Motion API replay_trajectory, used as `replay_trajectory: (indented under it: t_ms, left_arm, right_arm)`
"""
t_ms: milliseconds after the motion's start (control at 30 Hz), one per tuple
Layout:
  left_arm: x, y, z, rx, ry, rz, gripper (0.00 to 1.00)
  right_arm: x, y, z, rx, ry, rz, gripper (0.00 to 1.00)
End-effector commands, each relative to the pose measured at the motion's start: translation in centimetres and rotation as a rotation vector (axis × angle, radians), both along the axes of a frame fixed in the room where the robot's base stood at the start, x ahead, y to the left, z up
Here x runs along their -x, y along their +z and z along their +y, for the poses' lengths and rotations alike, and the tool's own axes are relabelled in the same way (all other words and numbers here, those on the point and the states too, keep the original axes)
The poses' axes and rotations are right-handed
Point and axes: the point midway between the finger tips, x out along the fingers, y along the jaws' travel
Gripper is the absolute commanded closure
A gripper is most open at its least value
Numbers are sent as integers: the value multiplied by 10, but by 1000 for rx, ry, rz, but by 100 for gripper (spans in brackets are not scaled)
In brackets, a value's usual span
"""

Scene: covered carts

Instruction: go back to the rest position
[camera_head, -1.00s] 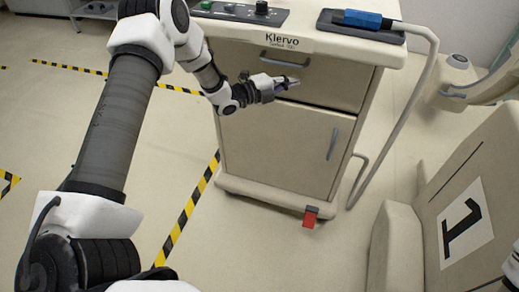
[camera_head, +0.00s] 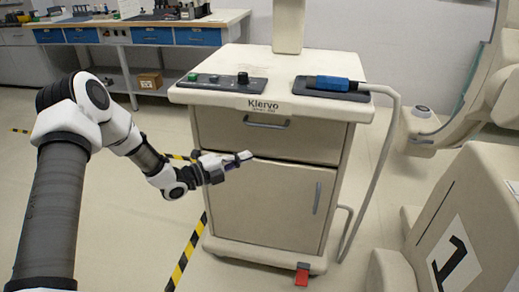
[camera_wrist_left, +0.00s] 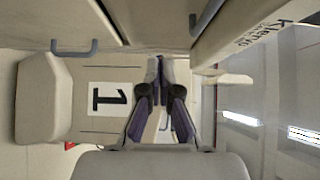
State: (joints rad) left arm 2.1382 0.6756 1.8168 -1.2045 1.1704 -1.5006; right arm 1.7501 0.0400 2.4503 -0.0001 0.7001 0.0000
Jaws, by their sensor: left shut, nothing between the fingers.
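My left gripper (camera_head: 243,157) is shut and empty in the head view, in front of the beige Klervo cart (camera_head: 265,97), near the bottom edge of its drawer. It hangs a little below and left of the grey drawer handle (camera_head: 267,123), apart from it. In the left wrist view the two dark fingers of the left gripper (camera_wrist_left: 155,66) come together at their tips with nothing between them. My left arm reaches in from the left, bent at the elbow. My right gripper is in neither view.
The cart's top bears a control panel (camera_head: 222,87) and a blue device (camera_head: 332,83) with a hanging hose. A red pedal (camera_head: 302,275) sits at its base. A beige chair-like unit marked 1 (camera_head: 490,185) stands right. A workbench (camera_head: 134,35) stands behind. Floor left is open.

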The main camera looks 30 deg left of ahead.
Motion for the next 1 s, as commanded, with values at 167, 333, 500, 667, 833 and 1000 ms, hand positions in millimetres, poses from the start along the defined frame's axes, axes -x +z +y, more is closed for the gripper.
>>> replay_trajectory:
  t_ms: [167, 333, 500, 667, 833, 1000]
  left_arm:
    - [4, -1, 2, -2, -2, 0, 100]
    - [9, -28, -15, -24, -38, 51, 100]
    - [54, -115, -98, -35, -127, 316, 100]
    - [146, -218, -146, 114, 57, 883, 100]
    - [265, -277, -143, 316, 533, 1418, 100]
    - [350, -282, -110, 584, 1168, 1641, 100]
  right_arm:
    - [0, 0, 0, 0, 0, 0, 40]
    - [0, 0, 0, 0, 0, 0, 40]
    - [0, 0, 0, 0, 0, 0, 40]
    - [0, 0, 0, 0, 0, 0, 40]
    - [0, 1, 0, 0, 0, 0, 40]
    - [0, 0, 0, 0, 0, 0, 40]
